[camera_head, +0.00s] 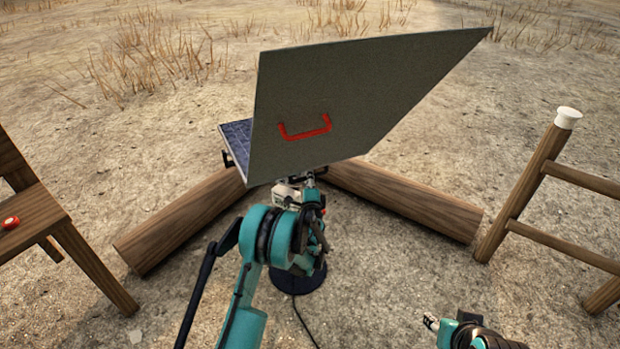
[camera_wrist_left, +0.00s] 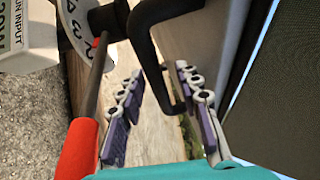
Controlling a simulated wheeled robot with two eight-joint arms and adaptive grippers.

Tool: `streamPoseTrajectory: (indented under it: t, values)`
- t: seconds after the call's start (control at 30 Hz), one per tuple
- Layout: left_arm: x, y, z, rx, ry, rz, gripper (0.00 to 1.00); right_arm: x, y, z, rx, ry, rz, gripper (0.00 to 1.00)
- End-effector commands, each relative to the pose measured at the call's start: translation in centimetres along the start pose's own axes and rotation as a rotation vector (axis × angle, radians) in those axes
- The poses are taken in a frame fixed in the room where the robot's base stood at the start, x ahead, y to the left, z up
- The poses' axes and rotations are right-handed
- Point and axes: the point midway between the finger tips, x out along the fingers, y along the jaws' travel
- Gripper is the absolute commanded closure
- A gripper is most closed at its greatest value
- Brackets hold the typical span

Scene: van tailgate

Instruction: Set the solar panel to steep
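The solar panel (camera_head: 370,95) stands tilted in the head view, its grey back with a red handle (camera_head: 306,128) facing me. A blue-celled section (camera_head: 238,138) shows at its left. My left gripper (camera_head: 312,180) is at the panel's lower edge, partly hidden by my arm. In the left wrist view its fingers (camera_wrist_left: 163,115) are apart, with a black bracket-shaped handle (camera_wrist_left: 168,75) between and beyond them; I cannot tell whether they touch it. A dark rod with a red end (camera_wrist_left: 82,140) is beside the left finger. My right gripper (camera_head: 432,322) is low, away from the panel.
Two logs (camera_head: 180,222) (camera_head: 405,200) lie in a V by the panel. A white unit (camera_head: 287,192) with a numbered dial (camera_wrist_left: 75,25) is close to my left gripper. A wooden chair (camera_head: 30,215) stands left, a wooden frame (camera_head: 525,190) right.

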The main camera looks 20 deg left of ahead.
Motion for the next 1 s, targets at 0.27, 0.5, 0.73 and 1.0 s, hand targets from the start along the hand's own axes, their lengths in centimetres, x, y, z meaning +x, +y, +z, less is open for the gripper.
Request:
streamPoseTrajectory:
  t: [0.27, 0.5, 0.73, 1.0]
  values:
    - [0.0, 0.0, 0.0, 0.000, 0.000, 0.000, 1.00, 0.0, 0.0, 0.0, 0.000, 0.000, 0.000, 0.60]
    - [0.0, -0.3, 0.0, -0.004, 0.000, 0.006, 1.00, -0.2, 0.0, -0.1, 0.000, 0.000, 0.000, 0.60]
    - [0.1, -2.4, 0.1, -0.028, 0.001, 0.061, 1.00, -1.7, 0.0, -1.2, 0.000, 0.000, 0.000, 0.60]
    - [0.9, -7.3, 0.5, -0.090, 0.002, 0.211, 1.00, -5.1, 0.0, -3.7, 0.000, 0.000, 0.000, 0.60]
